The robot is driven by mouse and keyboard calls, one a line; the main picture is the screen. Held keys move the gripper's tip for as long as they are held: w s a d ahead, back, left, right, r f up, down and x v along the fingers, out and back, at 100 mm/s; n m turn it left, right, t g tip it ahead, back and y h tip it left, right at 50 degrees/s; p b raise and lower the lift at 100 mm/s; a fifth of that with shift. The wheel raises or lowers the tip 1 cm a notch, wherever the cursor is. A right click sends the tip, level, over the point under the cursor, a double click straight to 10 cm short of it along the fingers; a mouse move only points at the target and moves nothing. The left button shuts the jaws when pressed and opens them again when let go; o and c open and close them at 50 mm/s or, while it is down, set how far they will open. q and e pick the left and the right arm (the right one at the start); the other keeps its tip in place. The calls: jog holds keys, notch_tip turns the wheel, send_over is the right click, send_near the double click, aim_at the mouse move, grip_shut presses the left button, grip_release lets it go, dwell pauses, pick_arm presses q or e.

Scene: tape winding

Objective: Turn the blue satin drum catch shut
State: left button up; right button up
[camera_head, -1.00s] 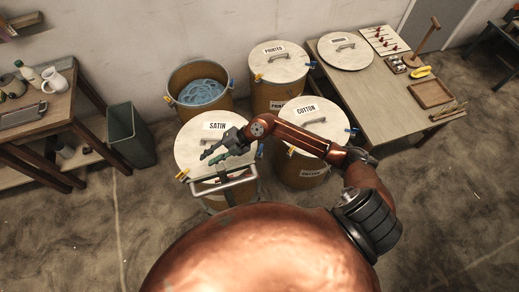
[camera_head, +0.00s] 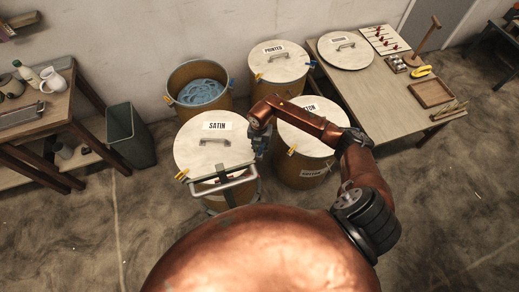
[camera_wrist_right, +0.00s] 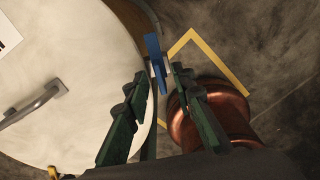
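The satin drum (camera_head: 190,150) has a pale lid (camera_head: 200,145) with a SATIN label and a grey handle. Its blue catch (camera_wrist_right: 155,58) shows at the lid's rim in the right wrist view; in the head view my right gripper hides it. My right gripper (camera_wrist_right: 159,72) is open and points down, with the blue catch in line with the gap between its green fingers. I cannot tell whether they touch it. In the head view the right gripper (camera_head: 259,148) is at the lid's right edge. A yellow catch (camera_head: 182,175) sits at the left rim. My left gripper is not in view.
The cotton drum (camera_head: 305,170) stands close on the right, partly behind my right arm. The printed drum (camera_head: 280,65) and an open drum with blue material (camera_head: 200,92) stand behind. A bin (camera_head: 130,135) is at left; a table (camera_head: 385,110) is at right.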

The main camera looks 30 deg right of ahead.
jog(key=shift+f, duration=0.35)
jog(key=shift+c, duration=0.4)
grip_shut()
